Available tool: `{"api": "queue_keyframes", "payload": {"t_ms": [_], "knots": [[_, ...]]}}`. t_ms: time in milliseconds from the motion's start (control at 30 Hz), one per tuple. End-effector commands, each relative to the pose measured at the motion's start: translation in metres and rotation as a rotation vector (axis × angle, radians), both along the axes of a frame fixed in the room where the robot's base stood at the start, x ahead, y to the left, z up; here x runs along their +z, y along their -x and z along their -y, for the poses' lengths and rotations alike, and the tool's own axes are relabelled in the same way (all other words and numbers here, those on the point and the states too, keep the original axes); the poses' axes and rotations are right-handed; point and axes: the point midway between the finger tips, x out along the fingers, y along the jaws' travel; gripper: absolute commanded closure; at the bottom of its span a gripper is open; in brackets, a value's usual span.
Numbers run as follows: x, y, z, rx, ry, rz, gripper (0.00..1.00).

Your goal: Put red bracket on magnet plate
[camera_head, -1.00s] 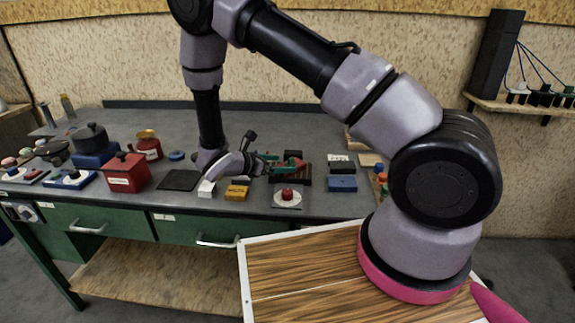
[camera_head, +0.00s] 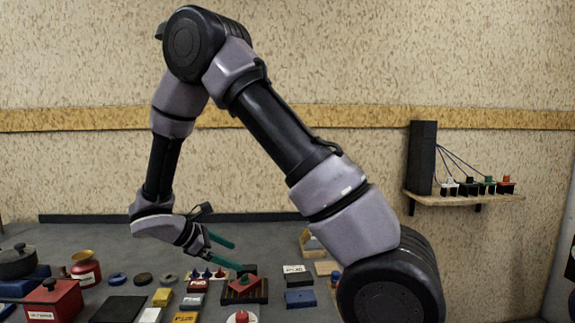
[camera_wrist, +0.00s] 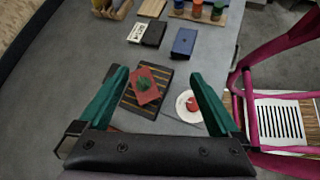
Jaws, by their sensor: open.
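A red piece (camera_head: 241,286), which looks like the red bracket, lies on a dark striped plate (camera_head: 263,298), probably the magnet plate. In the wrist view the red piece (camera_wrist: 139,97) lies turned at an angle on the striped plate (camera_wrist: 158,112), with something dark green on its top. My gripper (camera_head: 236,256) is open and empty, with green fingers. It is above the plate, apart from the red piece. In the wrist view my gripper (camera_wrist: 156,74) has its fingers spread on either side of the plate in the picture.
A white disc with a red knob (camera_wrist: 187,103) stands beside the plate. Blue (camera_wrist: 184,41) and black (camera_wrist: 154,33) blocks lie beyond it. A red box (camera_head: 55,302) and several small blocks stand to the left. A wall shelf (camera_head: 460,198) is at the right.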

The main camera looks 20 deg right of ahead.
Motion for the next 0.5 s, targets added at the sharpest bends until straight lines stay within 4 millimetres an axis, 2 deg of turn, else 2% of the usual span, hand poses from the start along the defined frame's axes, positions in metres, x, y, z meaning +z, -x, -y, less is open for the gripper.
{"api": "queue_keyframes", "payload": {"t_ms": [33,100,300,500], "knots": [[0.022,0.004,0.013,-0.090,-0.076,0.040,0.01],[0.046,0.012,0.028,-0.213,-0.177,0.094,0.01],[0.109,0.042,0.063,-0.557,-0.462,0.261,0.01],[0.166,0.077,0.087,-0.882,-0.744,0.450,0.01]]}}
